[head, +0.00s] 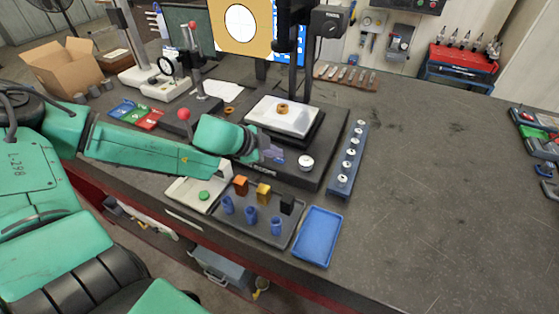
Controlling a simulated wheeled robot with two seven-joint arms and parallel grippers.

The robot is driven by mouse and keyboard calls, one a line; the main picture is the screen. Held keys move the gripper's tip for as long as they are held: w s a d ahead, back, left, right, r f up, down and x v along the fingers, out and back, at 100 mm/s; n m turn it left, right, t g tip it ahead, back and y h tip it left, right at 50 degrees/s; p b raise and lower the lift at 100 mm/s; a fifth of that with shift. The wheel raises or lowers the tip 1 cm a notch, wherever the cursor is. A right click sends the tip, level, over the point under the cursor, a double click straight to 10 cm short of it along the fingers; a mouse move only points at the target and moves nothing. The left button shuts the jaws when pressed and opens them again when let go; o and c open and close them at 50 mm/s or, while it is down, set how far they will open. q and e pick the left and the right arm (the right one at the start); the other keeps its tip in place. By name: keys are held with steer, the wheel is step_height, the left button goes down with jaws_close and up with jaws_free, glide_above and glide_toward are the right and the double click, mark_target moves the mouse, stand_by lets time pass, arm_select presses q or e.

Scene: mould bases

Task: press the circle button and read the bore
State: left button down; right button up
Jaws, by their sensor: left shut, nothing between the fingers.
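A copper-coloured ring (283,108) with a dark bore lies on the white stage (270,119) of the black measuring machine. The screen (262,28) behind it shows a white round bore in a tan field. My left gripper (276,155) is shut and empty, low over the front of the machine's black base (313,178), left of a white knob (306,162). A small bluish patch shows by its fingertips. The gripper covers part of the base front, so I cannot make out the circle button or tell whether the fingertips touch it. My right gripper is not in view.
A grey tray (247,231) with blue, orange and black parts stands in front of the machine. A blue empty tray (318,237) is to its right. A blue rack (347,165) of several white knobs stands right of the machine.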

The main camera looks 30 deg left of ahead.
arm_select(q)
steer(key=shift+f+b, duration=0.3)
stand_by(0.5)
stand_by(0.4)
steer(key=shift+r+p, duration=0.7)
steer(key=shift+r, duration=0.05)
steer(key=shift+r, duration=0.1)
step_height(320, 180, up, 5)
steer(key=p, duration=0.5)
stand_by(0.4)
